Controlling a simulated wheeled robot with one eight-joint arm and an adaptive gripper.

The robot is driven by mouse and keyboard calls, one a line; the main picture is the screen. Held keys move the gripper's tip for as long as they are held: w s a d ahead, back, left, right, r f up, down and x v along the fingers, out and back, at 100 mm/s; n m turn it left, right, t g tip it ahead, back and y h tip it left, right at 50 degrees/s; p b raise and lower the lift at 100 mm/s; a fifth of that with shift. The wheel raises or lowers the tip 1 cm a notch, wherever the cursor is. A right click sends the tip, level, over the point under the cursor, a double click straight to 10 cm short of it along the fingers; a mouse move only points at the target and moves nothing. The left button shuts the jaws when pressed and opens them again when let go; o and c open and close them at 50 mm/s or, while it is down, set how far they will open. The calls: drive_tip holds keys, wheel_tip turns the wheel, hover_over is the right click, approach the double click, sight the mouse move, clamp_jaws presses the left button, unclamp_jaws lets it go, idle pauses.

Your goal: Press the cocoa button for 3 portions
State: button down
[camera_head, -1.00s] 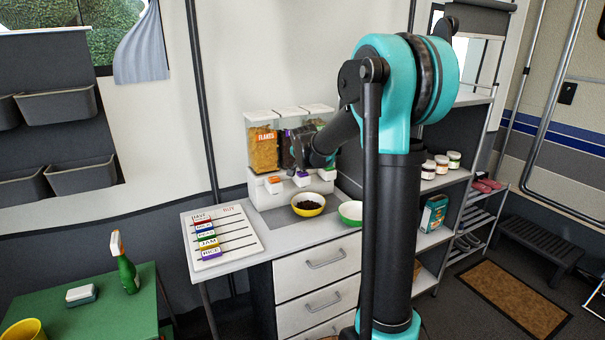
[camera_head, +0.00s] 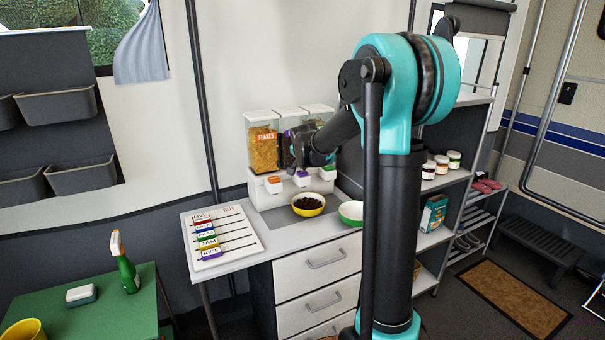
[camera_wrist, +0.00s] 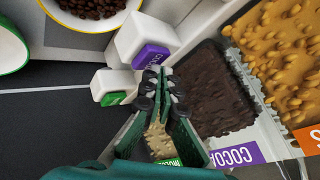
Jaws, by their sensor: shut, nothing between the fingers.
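The cocoa button is the middle white block with a purple label (camera_head: 302,178) on the dispenser front; it also shows in the wrist view (camera_wrist: 146,42). Behind it the clear cocoa container (camera_wrist: 205,90) holds dark brown pieces and bears a purple label. My gripper (camera_head: 298,168) is shut and empty, its fingertips (camera_wrist: 160,76) right by the purple label. I cannot tell whether they touch the button. A yellow bowl (camera_head: 308,212) with dark brown pieces stands in front of the cocoa button; its rim (camera_wrist: 95,30) shows in the wrist view.
The flakes container with its orange button (camera_head: 274,184) is on the left. The green button (camera_head: 327,172) is on the right, above a green bowl (camera_head: 343,220). A list board (camera_head: 245,238) lies at the counter's left end. Open shelves (camera_head: 440,182) stand to the right.

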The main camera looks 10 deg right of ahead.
sight(303, 173)
drive_tip(key=shift+r, duration=0.5)
drive_tip(key=shift+r, duration=2.5)
drive_tip(key=s+d+f+n+g, duration=0.1)
drive_tip(key=s+f+n, duration=0.2)
drive_tip(key=s+f, duration=0.4)
drive_tip(key=s+d+f+n+g, duration=0.1)
drive_tip(key=s+f, duration=0.7)
drive_tip(key=s, duration=1.2)
drive_tip(key=s+d+f+n+g+y, duration=0.1)
drive_tip(key=s+f+n, duration=0.5)
drive_tip(key=s, duration=0.8)
drive_tip(key=shift+d+f+g, duration=0.5)
drive_tip(key=shift+f+g, duration=0.15)
drive_tip(key=shift+g, duration=0.35)
